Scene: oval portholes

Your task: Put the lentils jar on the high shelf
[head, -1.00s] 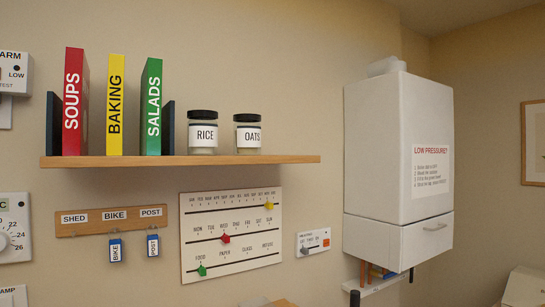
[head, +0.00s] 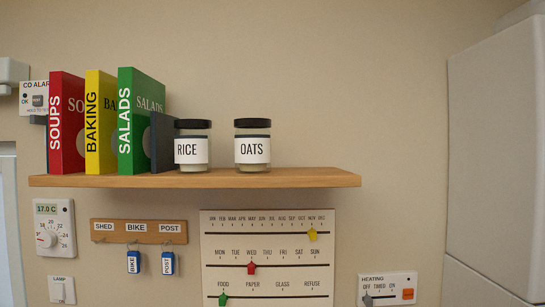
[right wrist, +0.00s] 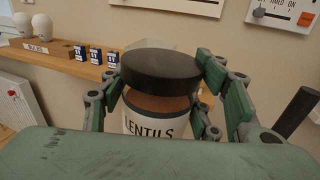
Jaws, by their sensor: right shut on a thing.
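The lentils jar (right wrist: 158,112) has a black lid, brown contents and a white label reading LENTILS. It is upright in the right wrist view, between the green and grey fingers of my right gripper (right wrist: 165,100), which is shut on it. The high shelf (head: 290,178) is a wooden board across the wall in the head view. The rice jar (head: 192,146) and the oats jar (head: 252,146) stand on it, with bare board right of the oats jar. Neither gripper shows in the head view.
Red, yellow and green books (head: 138,122) and a dark bookend (head: 163,142) fill the shelf's left part. A white cabinet (head: 500,150) stands at the right. A lower wooden shelf (right wrist: 75,62) holds small blue boxes (right wrist: 95,55) and white bulbs (right wrist: 42,27).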

